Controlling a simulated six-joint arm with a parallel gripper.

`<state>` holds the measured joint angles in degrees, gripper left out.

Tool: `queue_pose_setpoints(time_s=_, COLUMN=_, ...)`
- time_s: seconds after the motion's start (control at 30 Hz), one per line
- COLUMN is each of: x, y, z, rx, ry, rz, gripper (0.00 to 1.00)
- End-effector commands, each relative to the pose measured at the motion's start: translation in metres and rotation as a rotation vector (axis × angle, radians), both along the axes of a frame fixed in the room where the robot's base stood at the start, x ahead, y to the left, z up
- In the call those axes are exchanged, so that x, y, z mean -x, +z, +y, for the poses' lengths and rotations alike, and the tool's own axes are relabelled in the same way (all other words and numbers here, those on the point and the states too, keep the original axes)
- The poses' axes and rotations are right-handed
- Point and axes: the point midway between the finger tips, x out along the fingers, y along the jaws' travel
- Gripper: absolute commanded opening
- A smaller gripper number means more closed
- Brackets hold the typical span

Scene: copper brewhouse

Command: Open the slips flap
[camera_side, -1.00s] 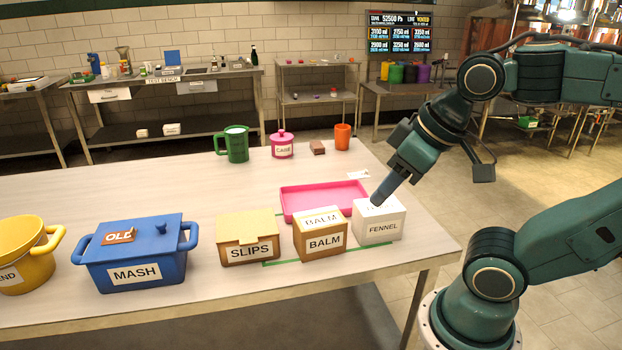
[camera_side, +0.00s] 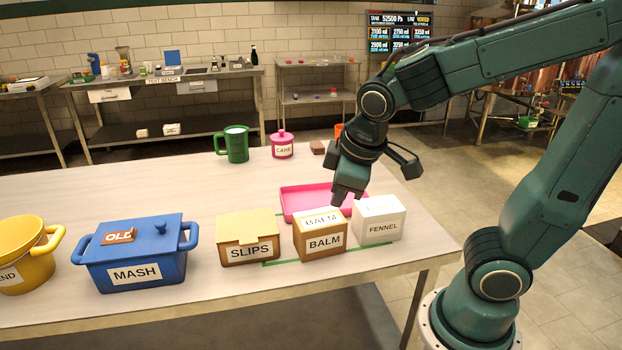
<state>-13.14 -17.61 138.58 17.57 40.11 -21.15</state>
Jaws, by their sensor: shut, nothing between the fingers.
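The slips box (camera_side: 249,253) is a brown box with a white SLIPS label on its front, standing on the table left of the balm box. Its tan flap (camera_side: 249,225) lies flat over the top, so it is shut. My gripper (camera_side: 341,202) is shut and empty. It points down above the pink tray's right part, just behind the balm box in the picture, to the right of the slips box and apart from it.
The balm box (camera_side: 320,252) and white fennel box (camera_side: 379,231) stand right of the slips box. The blue mash pot (camera_side: 130,273) is on its left. A pink tray (camera_side: 290,217) lies behind. A green mug (camera_side: 237,146) and pink cane jar (camera_side: 282,151) stand farther back.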

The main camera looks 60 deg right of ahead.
Motion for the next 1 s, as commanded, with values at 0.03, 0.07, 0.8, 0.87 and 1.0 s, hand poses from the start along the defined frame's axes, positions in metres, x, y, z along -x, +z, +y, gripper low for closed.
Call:
queue_pose_setpoints(time_s=0.03, x=-0.007, y=-0.007, z=0.002, rx=0.031, ry=0.031, rz=0.021, gripper=0.0)
queue_pose_setpoints(time_s=0.07, x=-0.01, y=-0.01, z=0.002, rx=0.05, ry=0.048, rz=0.029, gripper=0.0)
queue_pose_setpoints(time_s=0.8, x=-0.085, y=-0.099, z=0.029, rx=0.61, ry=0.57, rz=0.263, gripper=0.0)
queue_pose_setpoints(time_s=0.87, x=-0.09, y=-0.106, z=0.032, rx=0.661, ry=0.618, rz=0.283, gripper=0.0)
queue_pose_setpoints(time_s=1.0, x=-0.099, y=-0.124, z=0.041, rx=0.787, ry=0.736, rz=0.331, gripper=0.0)
